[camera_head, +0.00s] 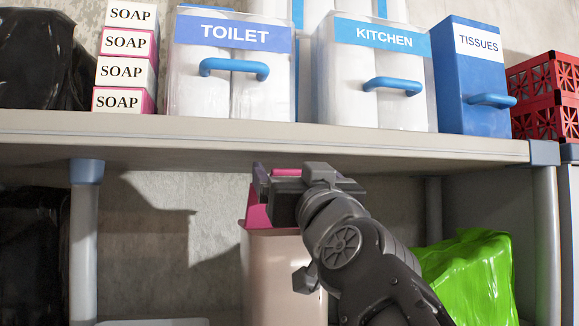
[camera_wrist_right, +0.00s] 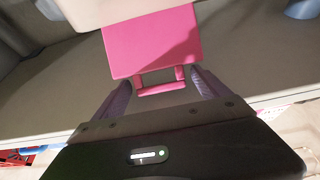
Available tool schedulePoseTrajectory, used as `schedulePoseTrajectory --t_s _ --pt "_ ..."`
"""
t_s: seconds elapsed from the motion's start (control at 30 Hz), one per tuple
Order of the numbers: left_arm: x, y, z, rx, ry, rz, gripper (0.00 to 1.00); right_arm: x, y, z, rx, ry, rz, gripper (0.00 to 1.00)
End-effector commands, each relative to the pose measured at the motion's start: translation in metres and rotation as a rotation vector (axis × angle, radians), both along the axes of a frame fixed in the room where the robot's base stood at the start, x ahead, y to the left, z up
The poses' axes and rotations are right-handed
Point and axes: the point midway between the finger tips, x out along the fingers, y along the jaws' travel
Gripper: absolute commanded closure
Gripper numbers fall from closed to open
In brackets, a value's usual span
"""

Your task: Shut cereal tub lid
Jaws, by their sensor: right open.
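The cereal tub (camera_head: 282,275) is a tall pale pinkish-beige container standing on the lower level, under the shelf. Its bright pink lid (camera_head: 257,212) is raised, standing up from the tub's top, partly hidden by my right gripper (camera_head: 264,182). In the right wrist view the flat pink lid (camera_wrist_right: 150,42) ends in a loop-shaped handle (camera_wrist_right: 161,82). My open right gripper (camera_wrist_right: 163,84) has one dark purple finger on each side of this handle, with gaps showing. Contact cannot be told. My left gripper is not in view.
A shelf board (camera_head: 200,128) lies close above my right gripper. It holds soap boxes (camera_head: 125,57), toilet (camera_head: 232,65) and kitchen (camera_head: 375,75) roll packs, and a tissues box (camera_head: 478,60). A green bag (camera_head: 470,275) sits right of the tub; a grey post (camera_head: 84,240) stands left.

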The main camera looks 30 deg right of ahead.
Motion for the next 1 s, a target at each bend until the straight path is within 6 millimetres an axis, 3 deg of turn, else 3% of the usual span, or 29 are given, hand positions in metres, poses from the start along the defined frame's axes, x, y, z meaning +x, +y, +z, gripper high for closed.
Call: schedulePoseTrajectory --t_s 0.27,1.0 --pt "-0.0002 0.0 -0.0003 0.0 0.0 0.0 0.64 0.0008 -0.0001 0.0 -0.001 0.0 0.0 0.16" --pt "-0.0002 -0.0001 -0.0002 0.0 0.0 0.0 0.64 0.0007 0.0001 -0.0002 0.0 0.0 0.0 0.77"
